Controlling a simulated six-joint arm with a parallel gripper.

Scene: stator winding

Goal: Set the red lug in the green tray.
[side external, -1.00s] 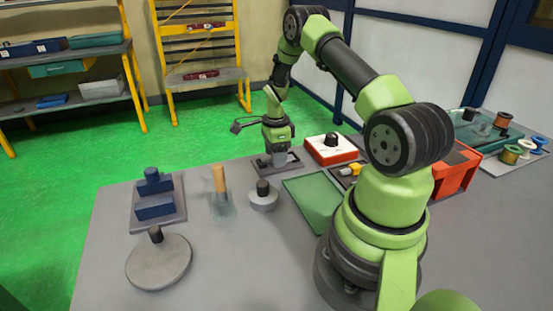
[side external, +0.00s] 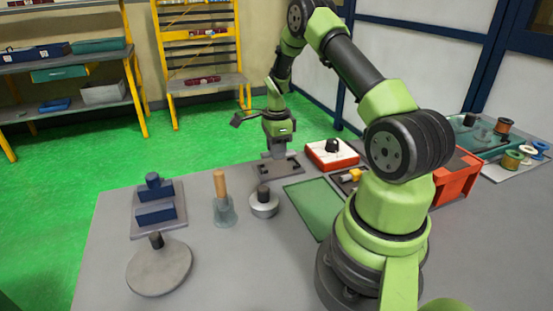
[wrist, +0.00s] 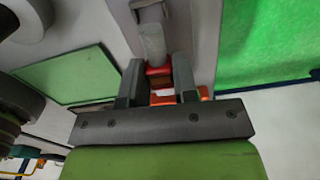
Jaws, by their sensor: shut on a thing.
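My gripper (side external: 278,153) is low over the dark fixture plate (side external: 291,167) at the far edge of the table. In the wrist view its two fingers (wrist: 158,82) are closed on the red lug (wrist: 159,72), which shows as a small red piece between them. A pale grey cylinder (wrist: 152,42) lines up with it; I cannot tell if they are joined. The lug is not distinguishable in the side view. A flat green rectangle, tray or mat (side external: 316,208), lies empty to the right of the gripper and nearer the camera. In the wrist view it is at left (wrist: 68,75).
A white-topped red box with a black knob (side external: 332,153) stands right of the gripper. A grey knobbed weight (side external: 264,205), a wooden-handled tool (side external: 221,198) and blue blocks (side external: 155,198) stand left. A teal tray (side external: 480,135) and spools lie far right.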

